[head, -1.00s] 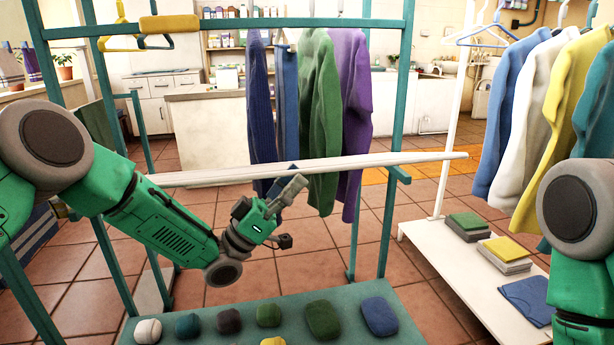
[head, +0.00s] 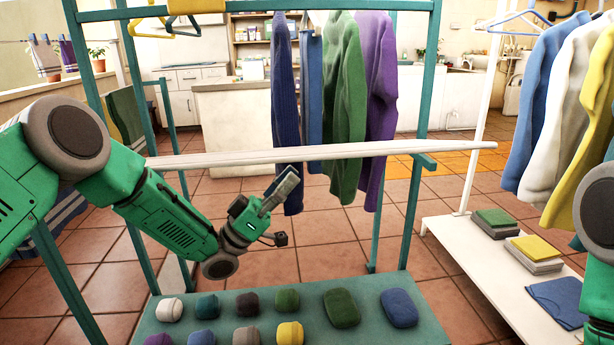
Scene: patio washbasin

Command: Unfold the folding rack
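A teal frame rack (head: 418,100) stands in front of me in the head view.
Several rolled cloths (head: 341,308) lie on the rack's teal bottom shelf (head: 240,300). Dark blue, green and purple garments (head: 345,85) hang behind the bar. A white rack (head: 475,130) with shirts and folded cloths stands at right. Tiled floor lies between.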

